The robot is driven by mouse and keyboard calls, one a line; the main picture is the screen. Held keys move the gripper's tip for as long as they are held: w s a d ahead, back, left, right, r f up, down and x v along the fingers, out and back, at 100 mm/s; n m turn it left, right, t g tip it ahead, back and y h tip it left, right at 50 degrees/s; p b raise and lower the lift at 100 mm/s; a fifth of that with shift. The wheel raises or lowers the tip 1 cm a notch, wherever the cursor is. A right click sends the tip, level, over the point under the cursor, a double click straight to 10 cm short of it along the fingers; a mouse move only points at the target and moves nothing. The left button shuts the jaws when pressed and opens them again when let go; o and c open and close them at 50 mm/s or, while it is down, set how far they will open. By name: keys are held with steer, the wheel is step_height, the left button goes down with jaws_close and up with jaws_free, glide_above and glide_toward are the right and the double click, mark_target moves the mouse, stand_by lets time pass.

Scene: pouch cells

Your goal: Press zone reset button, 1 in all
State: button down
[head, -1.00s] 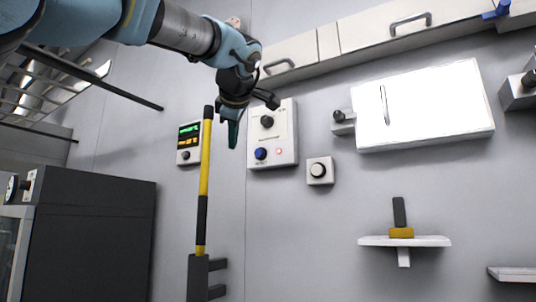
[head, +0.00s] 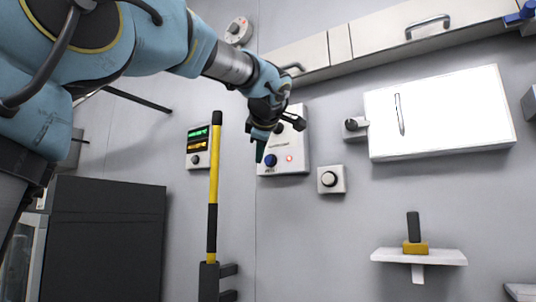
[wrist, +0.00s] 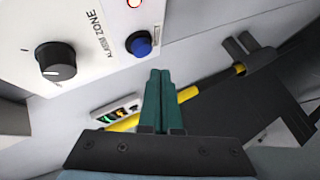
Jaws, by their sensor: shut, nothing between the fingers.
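A white wall panel (head: 296,165) carries a blue button (head: 270,160), a lit red lamp (head: 289,158) and a black knob largely hidden behind my arm. In the wrist view the blue button (wrist: 139,44) sits below the red lamp (wrist: 134,4), to the right of the "ALARM ZONE" lettering and the black knob (wrist: 56,62). My gripper (head: 260,152) is shut and empty, at the panel's left edge close to the blue button. In the wrist view its green fingertips (wrist: 160,73) lie just below and right of the button; contact does not show.
A yellow-and-black pole (head: 214,180) stands left of the panel, near a display box (head: 197,158). A white box with a round black knob (head: 329,179) is at lower right. A cabinet (head: 437,115) and a shelf (head: 390,255) are farther right.

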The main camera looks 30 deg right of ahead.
mark_target(266, 163)
steer(key=shift+w+d, duration=0.4)
steer(key=shift+d, duration=0.3)
steer(key=shift+d+f, duration=0.1)
stand_by(1.5)
steer(key=shift+w+d, duration=0.2)
steer(key=shift+d, duration=0.05)
steer(key=shift+w+d, duration=0.25)
steer(key=shift+d, duration=0.2)
stand_by(0.8)
stand_by(0.4)
steer(key=shift+s+a+b, duration=0.45)
steer(key=shift+a+b, duration=0.35)
steer(key=shift+b, duration=0.05)
